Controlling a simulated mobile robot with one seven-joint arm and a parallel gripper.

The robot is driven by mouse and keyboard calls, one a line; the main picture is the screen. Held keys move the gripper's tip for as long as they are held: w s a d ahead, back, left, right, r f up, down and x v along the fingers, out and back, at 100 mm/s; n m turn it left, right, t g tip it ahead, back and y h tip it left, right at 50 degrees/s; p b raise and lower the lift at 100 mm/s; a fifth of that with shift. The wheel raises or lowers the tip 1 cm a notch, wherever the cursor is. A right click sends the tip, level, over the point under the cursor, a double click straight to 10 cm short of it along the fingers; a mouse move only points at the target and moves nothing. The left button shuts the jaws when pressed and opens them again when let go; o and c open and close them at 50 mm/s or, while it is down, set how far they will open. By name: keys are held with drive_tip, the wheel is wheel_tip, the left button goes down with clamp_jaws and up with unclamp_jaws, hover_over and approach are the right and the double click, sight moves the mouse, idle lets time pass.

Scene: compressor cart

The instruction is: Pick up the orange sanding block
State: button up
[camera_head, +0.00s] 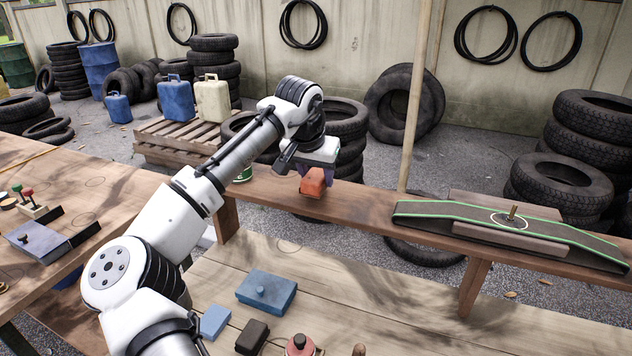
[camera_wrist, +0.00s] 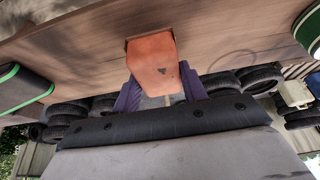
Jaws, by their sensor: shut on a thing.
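The orange sanding block (camera_head: 313,183) is at the narrow raised wooden shelf (camera_head: 365,205), in the middle of the head view. My gripper (camera_head: 318,170) is above it, pointing down, with its purple fingers shut on the block. In the wrist view the orange block (camera_wrist: 153,62) sits between the two purple fingers of my gripper (camera_wrist: 158,95), its far end close to the wood. I cannot tell whether the block touches the shelf or is slightly above it.
A belt-like strip with green edges (camera_head: 420,209) lies over a wooden block on the shelf's right. A green-and-white can (camera_head: 243,174) stands left of my gripper. A blue box (camera_head: 266,290), a light blue block (camera_head: 214,322) and a dark block (camera_head: 252,337) lie on the lower bench.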

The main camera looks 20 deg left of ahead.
sight(316, 174)
wheel_tip(316, 174, up, 18)
drive_tip(key=b, duration=0.1)
drive_tip(key=shift+r, duration=0.25)
drive_tip(key=o, duration=0.3)
drive_tip(key=shift+c, duration=1)
drive_tip(key=shift+f+b, duration=0.35)
drive_tip(key=shift+b, duration=0.05)
drive_tip(key=shift+s, duration=0.1)
